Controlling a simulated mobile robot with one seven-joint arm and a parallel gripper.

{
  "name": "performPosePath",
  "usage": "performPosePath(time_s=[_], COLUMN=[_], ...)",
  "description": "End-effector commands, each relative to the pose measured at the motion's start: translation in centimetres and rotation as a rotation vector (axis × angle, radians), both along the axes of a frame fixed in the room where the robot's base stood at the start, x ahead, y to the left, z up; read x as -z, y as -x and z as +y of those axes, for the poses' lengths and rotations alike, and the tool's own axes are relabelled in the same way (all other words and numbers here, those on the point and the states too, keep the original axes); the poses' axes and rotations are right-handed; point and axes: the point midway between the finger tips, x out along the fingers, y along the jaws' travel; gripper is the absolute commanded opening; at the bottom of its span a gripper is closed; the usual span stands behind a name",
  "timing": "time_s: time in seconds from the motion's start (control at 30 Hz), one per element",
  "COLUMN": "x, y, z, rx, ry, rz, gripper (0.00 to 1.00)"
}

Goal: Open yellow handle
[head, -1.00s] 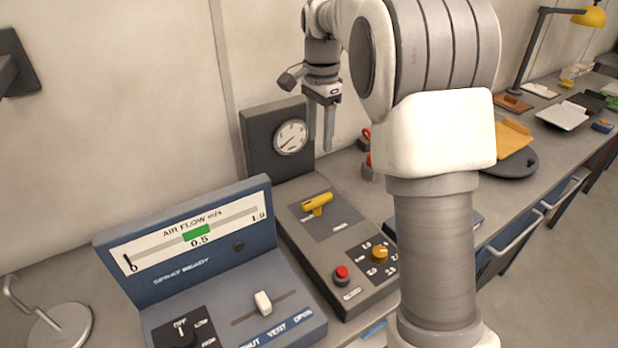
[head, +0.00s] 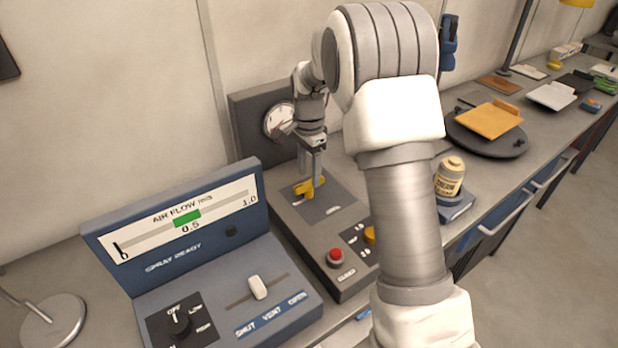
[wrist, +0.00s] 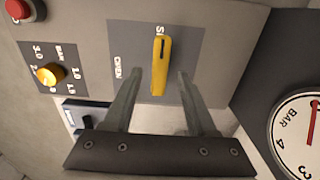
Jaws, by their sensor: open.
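The yellow handle (head: 309,187) is a lever on a dark square plate on the grey control box (head: 335,240). In the wrist view the yellow handle (wrist: 161,65) lies between the two fingers, toward their tips, with bare plate showing on both sides. My gripper (head: 312,170) is open and reaches down over the handle in the head view. In the wrist view my gripper (wrist: 156,85) has its fingers on either side of the handle, apart from it. Part of the label on the plate is hidden by the handle.
A red button (head: 335,257) and a yellow knob (wrist: 50,74) sit on the same box. A round gauge (head: 280,120) stands behind it. The blue air flow panel (head: 190,250) is at the left. A jar (head: 449,177) stands at the right.

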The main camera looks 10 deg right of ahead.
Motion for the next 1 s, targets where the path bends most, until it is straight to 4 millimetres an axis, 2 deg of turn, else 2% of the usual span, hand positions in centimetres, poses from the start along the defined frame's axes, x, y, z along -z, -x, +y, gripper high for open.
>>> performPosePath(time_s=[0.1, 0.2, 0.5, 0.57, 0.83, 1.0], x=[1.4, 2.0, 2.2, 2.2, 2.1, 2.1], y=[0.0, 0.0, 0.0, 0.0, 0.0, 0.0], z=[0.0, 0.0, 0.0, 0.0, 0.0, 0.0], rx=[0.000, 0.000, 0.000, 0.000, 0.000, 0.000], ry=[0.000, -0.001, 0.000, 0.000, 0.000, 0.000], rz=[0.002, 0.001, -0.001, 0.000, 0.000, 0.000], gripper=[0.57, 0.57, 0.57, 0.48, 0.00, 0.00])
